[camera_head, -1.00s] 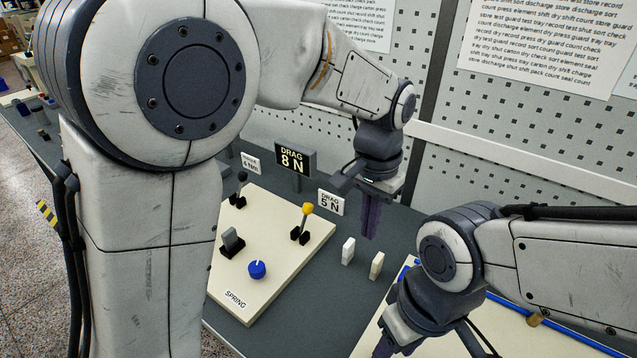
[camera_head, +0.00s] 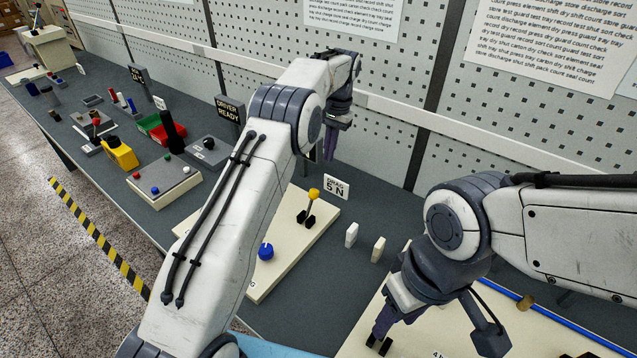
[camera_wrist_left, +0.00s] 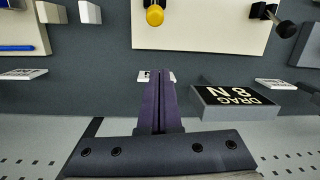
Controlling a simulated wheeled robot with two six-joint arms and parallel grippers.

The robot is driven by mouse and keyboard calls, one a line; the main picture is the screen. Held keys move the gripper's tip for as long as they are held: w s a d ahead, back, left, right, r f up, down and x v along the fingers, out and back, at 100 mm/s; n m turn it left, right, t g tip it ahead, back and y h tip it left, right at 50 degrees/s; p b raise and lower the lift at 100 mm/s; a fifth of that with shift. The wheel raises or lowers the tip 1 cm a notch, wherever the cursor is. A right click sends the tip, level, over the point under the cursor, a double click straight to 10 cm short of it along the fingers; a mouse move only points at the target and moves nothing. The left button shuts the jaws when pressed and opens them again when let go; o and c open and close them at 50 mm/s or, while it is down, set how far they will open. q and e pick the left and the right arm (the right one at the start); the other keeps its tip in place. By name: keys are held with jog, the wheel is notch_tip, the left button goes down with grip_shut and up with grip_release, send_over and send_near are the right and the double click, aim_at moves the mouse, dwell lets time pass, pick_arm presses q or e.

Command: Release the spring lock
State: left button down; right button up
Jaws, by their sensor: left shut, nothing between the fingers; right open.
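The cream spring board (camera_head: 312,246) lies on the grey bench, partly covered by my left arm. On it I see a yellow-topped lever (camera_head: 314,194) and a blue knob (camera_head: 266,251). In the left wrist view the yellow top (camera_wrist_left: 155,15) is at the upper middle, and a black-knobbed lever (camera_wrist_left: 284,28) is at the upper right. My left gripper (camera_head: 330,156) is shut and empty, behind the board near the pegboard wall; its fingers (camera_wrist_left: 160,80) point toward the yellow lever, apart from it. My right gripper (camera_head: 379,344) is open and empty over another cream board (camera_head: 460,335).
A "DRAG 5 N" card (camera_head: 336,188) stands behind the board; a "DRAG 8 N" sign (camera_wrist_left: 236,97) is close right of my left fingers in the wrist view. Two small blocks, white (camera_head: 351,235) and cream (camera_head: 378,250), stand between the boards. Several stations fill the bench's left side.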

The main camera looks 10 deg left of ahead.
aim_at(314, 194)
pick_arm(q)
jog(key=f+p, duration=0.1)
jog(key=f, duration=0.2)
jog(key=f+p, duration=0.1)
jog(key=f, duration=0.2)
jog(key=s+a+f+p, duration=0.1)
jog(key=f, duration=0.3)
jog(key=shift+s, duration=0.1)
jog(key=shift+s+a+r+p, duration=0.15)
jog(key=shift+s+r+p, duration=0.3)
jog(key=shift+s+r, duration=0.3)
jog(key=shift+s+a+r+p, duration=0.1)
jog(key=shift+s+p, duration=0.15)
jog(key=shift+s, duration=0.15)
jog(key=shift+s+a+r+p, duration=0.1)
jog(key=shift+s+p, duration=0.1)
jog(key=shift+s, duration=0.3)
